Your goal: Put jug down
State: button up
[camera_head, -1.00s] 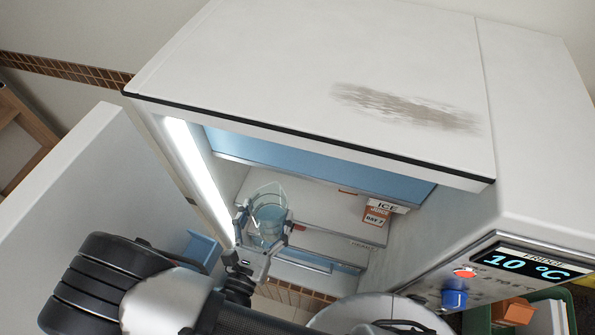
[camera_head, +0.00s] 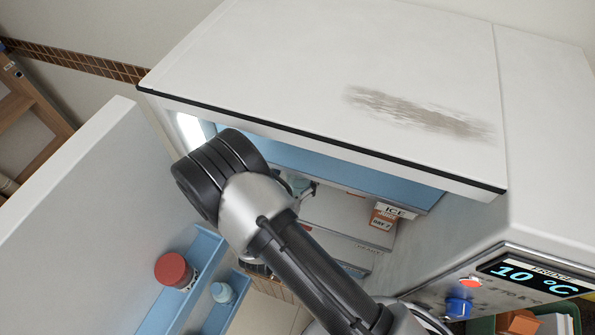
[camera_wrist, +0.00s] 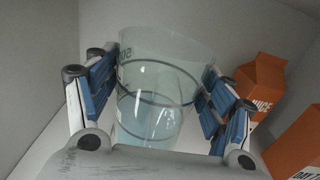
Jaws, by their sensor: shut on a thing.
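The jug (camera_wrist: 160,95) is clear, with dark rings, printed marks and pale bluish liquid low in it. In the wrist view it stands between the blue-padded fingers of my gripper (camera_wrist: 162,72), which is shut on it from both sides. The jug looks close to upright inside the fridge. In the head view my arm hides most of it and the gripper; only a small part of the gripper (camera_head: 300,187) shows near the upper shelf. Whether the jug's base touches a shelf cannot be seen.
The fridge (camera_head: 320,60) is open, its door (camera_head: 70,220) swung left with a red-lidded jar (camera_head: 174,270) and a pale bottle (camera_head: 223,292) in its racks. A juice carton (camera_wrist: 262,88) and another orange carton (camera_wrist: 298,145) stand right of the jug.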

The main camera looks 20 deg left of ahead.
jog(key=shift+a+f, duration=0.15)
jog(key=shift+f, duration=0.4)
jog(key=shift+f, duration=0.1)
jog(key=o, duration=1.8)
jog(key=shift+f, duration=0.1)
jog(key=shift+r, duration=0.2)
jog(key=s, duration=1.2)
jog(key=shift+a, duration=0.4)
jog(key=shift+f, duration=0.1)
